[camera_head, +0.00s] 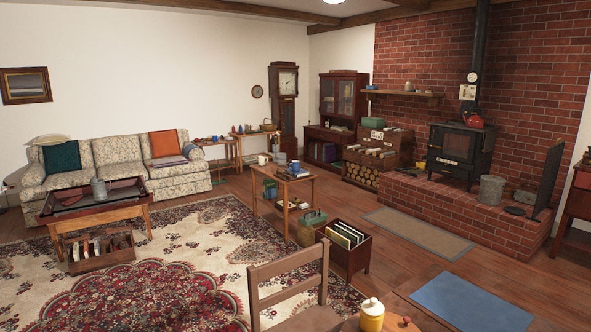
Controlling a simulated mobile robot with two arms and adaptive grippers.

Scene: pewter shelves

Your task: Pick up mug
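A pale cream mug-like vessel (263,160) stands upright near the back left of a small wooden table (302,184) in the middle of the room. Neither of my grippers shows in the head view, and nothing is seen touching these vessels.
A wooden chair (288,268) and a yellow lidded jar (371,316) are in the near foreground. A crate of records (350,262) stands on the floor before the small table. A patterned rug (195,228) lies left. Bare floor shows right of the table.

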